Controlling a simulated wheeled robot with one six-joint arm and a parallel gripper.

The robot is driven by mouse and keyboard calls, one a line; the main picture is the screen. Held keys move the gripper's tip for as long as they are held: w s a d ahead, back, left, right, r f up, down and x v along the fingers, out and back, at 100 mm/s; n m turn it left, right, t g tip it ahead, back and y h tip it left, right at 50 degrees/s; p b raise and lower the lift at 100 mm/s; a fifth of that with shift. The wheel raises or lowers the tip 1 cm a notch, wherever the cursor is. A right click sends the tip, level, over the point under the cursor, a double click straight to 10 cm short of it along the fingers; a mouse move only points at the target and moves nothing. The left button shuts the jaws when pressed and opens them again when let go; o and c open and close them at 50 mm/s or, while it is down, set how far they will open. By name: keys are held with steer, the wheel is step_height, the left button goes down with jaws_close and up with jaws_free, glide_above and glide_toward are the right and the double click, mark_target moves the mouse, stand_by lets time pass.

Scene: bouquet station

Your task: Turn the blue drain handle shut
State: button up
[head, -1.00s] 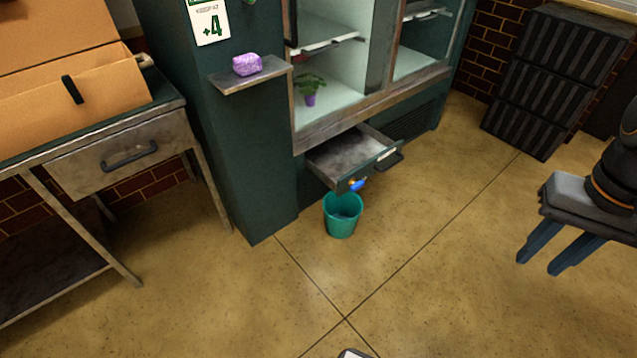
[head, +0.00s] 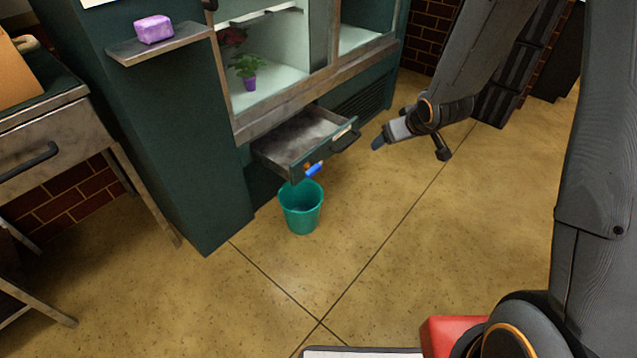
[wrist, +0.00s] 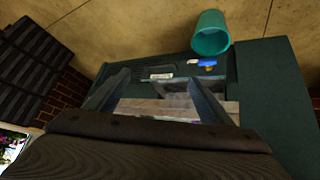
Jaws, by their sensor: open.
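The blue drain handle (head: 314,169) sits on a small brass fitting at the front of the open drawer (head: 290,167), under the display cabinet. A teal bucket (head: 301,207) stands on the floor just below the handle, and a pale blue streak shows between fitting and bucket. The handle (wrist: 208,62) and bucket (wrist: 211,34) also show in the wrist view, near the top right. My gripper (head: 376,143) is to the right of the drawer, apart from the handle. Its two fingers (wrist: 160,85) are spread with nothing between them in the wrist view.
A shelf (head: 160,43) with a purple block is at upper left. A metal table (head: 60,150) stands at left. Dark crates (head: 498,100) stand at the back right. The middle floor is clear.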

steer(key=w+a+f+n+t+y+b, duration=0.2)
steer(key=w+a+f+y+b, duration=0.15)
steer(key=w+f, duration=0.45)
steer(key=n+t+y+b, duration=0.2)
steer(key=n+y+b, duration=0.2)
steer(key=y+b, duration=0.75)
glide_toward(316, 171)
steer(key=a+r+h+b, duration=0.1)
steer(key=r+h+b, duration=0.1)
steer(key=shift+f+b+x, duration=0.15)
steer(key=shift+b+x, duration=0.5)
steer(key=shift+x, duration=1.35)
steer(key=shift+f+b+x, duration=0.15)
steer(key=shift+b+x, duration=0.5)
steer(key=shift+x, duration=1.35)
steer(key=c, duration=1)
steer(key=shift+c, duration=0.2)
